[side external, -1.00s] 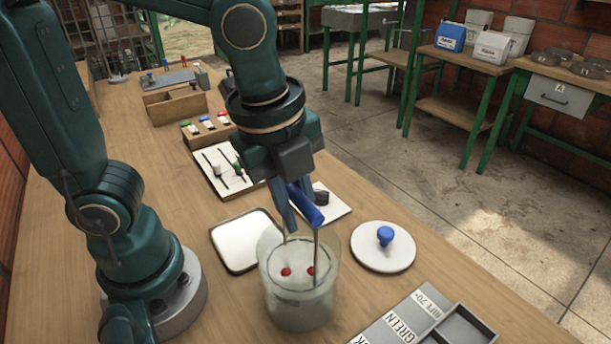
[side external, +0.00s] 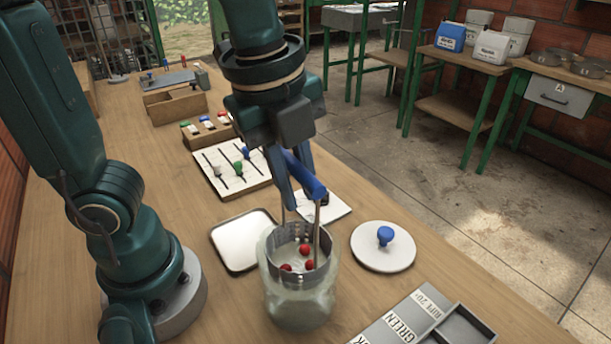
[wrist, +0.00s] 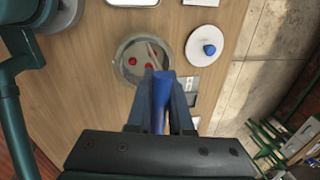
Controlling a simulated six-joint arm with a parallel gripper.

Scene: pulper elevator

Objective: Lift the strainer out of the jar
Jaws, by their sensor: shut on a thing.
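The glass jar (side external: 297,304) stands upright on the bench. The grey metal strainer (side external: 290,240) is partly out of it, its rim and upper wall above the jar's mouth and its lower part still within the jar. Several red berries (side external: 305,249) lie in the strainer. My gripper (side external: 296,185) is shut on the strainer's blue handle (side external: 308,178), above the jar. In the wrist view the blue handle (wrist: 161,88) sits between my fingers, and the jar (wrist: 128,75) shows below. The strainer's bottom is hidden.
A white lid with a blue knob (side external: 385,239) lies right of the jar. A white tray (side external: 226,246) lies left of it. A labelled grey sorting tray (side external: 460,330) is at the front right. A slider panel (side external: 222,180) lies behind.

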